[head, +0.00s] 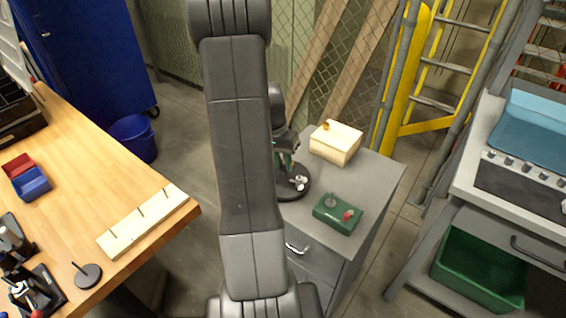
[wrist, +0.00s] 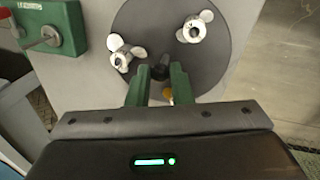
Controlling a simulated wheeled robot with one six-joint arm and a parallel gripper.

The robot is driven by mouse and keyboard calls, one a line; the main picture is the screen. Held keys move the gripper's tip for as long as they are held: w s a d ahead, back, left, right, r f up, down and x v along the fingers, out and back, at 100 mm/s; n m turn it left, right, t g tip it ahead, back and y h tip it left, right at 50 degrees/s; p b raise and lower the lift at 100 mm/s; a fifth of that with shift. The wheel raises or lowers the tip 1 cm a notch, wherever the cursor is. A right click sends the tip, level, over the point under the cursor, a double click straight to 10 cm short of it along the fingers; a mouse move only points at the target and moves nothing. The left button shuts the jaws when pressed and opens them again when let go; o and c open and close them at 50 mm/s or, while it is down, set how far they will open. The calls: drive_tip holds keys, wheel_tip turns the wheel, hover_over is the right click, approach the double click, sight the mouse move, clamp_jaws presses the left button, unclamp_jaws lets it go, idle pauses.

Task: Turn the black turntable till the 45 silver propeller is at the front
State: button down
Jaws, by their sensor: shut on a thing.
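The black turntable (head: 290,194) lies on a grey cabinet top in the head view, partly hidden by my arm. In the wrist view it is a dark disc (wrist: 215,65). Two silver propellers, one at its upper right (wrist: 195,26) and one at its left (wrist: 126,54), stand on it. I cannot read a size mark on either. A small yellow thing (wrist: 168,94), mostly hidden, shows beside the right finger. My gripper (wrist: 159,76) has green fingers shut on a black knob (wrist: 160,70) over the disc. In the head view my gripper (head: 286,160) is mostly hidden.
A green box (head: 338,214) with a grey post and red knob stands near the turntable. A cream box (head: 336,143) stands behind it. A wooden bench (head: 130,260) is at left, a grey workbench (head: 475,185) at right. Floor shows between them.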

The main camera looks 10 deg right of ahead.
drive_tip(key=shift+w, duration=0.1)
idle(0.4)
drive_tip(key=c, duration=1.3)
unclamp_jaws()
wheel_tip(320, 180, up, 14)
drive_tip(key=w+a, duration=0.1)
drive_tip(key=a, duration=0.1)
drive_tip(key=shift+w+f+p, duration=0.2)
drive_tip(key=shift+p, duration=0.15)
drive_tip(key=shift+a, duration=0.1)
drive_tip(key=f, duration=0.4)
drive_tip(key=s+d+f, duration=0.1)
drive_tip(key=f, duration=0.4)
drive_tip(key=d+f, duration=0.1)
drive_tip(key=f, duration=0.3)
drive_tip(key=shift+s+d+f+b, duration=0.1)
drive_tip(key=shift+s+f+b, duration=0.2)
drive_tip(key=shift+f+b, duration=0.05)
drive_tip(key=shift+r, duration=0.15)
